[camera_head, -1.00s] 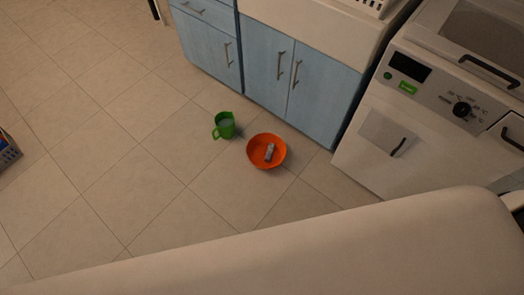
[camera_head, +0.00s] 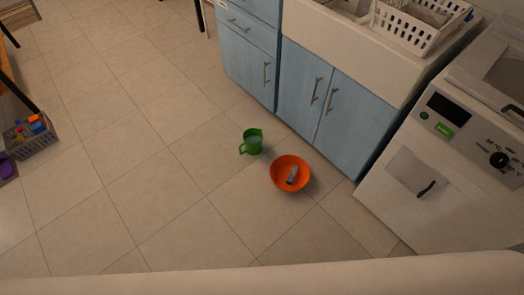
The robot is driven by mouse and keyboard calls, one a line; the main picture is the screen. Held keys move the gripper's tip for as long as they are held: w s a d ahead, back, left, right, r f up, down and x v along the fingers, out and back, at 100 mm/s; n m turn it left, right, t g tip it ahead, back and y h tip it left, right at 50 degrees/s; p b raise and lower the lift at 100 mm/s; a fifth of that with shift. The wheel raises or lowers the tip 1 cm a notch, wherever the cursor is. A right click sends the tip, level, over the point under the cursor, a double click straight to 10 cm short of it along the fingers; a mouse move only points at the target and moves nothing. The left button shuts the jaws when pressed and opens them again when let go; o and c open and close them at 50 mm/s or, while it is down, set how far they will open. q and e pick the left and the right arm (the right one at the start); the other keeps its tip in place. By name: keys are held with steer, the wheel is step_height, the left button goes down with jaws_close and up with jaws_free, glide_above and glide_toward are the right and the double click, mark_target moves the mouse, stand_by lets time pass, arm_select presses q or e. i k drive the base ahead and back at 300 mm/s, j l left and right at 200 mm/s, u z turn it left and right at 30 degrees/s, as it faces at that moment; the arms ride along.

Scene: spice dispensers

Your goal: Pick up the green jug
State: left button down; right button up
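Neither of my grippers shows in the head view.
Blue cabinets (camera_head: 340,117) and a white washing machine (camera_head: 410,192) stand behind and to the right. A white basket (camera_head: 412,32) sits on the sink top. A grey crate (camera_head: 38,143) with colourful things is at far left. The floor (camera_head: 130,160) left of the jug is clear.

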mark_target(253, 136)
steer(key=i+j+z, duration=0.15)
steer(key=i, duration=0.35)
steer(key=i+j+z, duration=0.15)
steer(key=i, duration=0.4)
